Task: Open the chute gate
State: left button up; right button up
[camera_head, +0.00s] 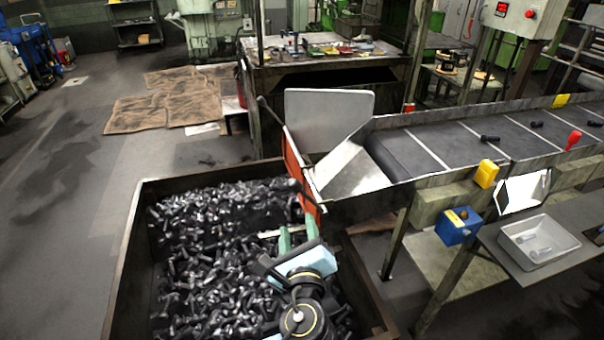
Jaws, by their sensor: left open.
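The chute gate (293,160) is an orange-red plate across the left end of the metal chute (348,172). It stands upright and looks closed. A dark lever (269,109) with a rounded end sticks out from its upper left. My left gripper (298,233) is over the bolt bin, just below the gate's lower end. Its green fingers are apart, point up the picture and show nothing between them. It looks apart from the gate, though the exact gap is hard to judge. My right gripper is not in view.
A dark bin (126,245) full of bolts lies under the chute end. The conveyor (440,145) carries a few bolts toward the chute from the right. A side table (554,262) holds a white tray (512,238). A workbench (330,68) stands behind. Floor at left is open.

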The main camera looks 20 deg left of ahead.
aim_at(294, 188)
pick_arm(q)
jog(key=shift+m, duration=0.3)
jog(key=x, duration=0.3)
jog(key=r+x, duration=0.1)
jog(key=x, duration=0.3)
jog(key=p+x, duration=0.1)
jog(key=x, duration=0.3)
jog(key=shift+w+r, duration=0.3)
jog(key=shift+w, duration=0.05)
jog(key=shift+w+a, duration=0.3)
jog(key=shift+w, duration=0.4)
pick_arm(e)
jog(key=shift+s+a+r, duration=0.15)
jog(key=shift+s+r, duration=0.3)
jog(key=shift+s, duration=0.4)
pick_arm(q)
jog(key=shift+c, duration=0.3)
grip_shut()
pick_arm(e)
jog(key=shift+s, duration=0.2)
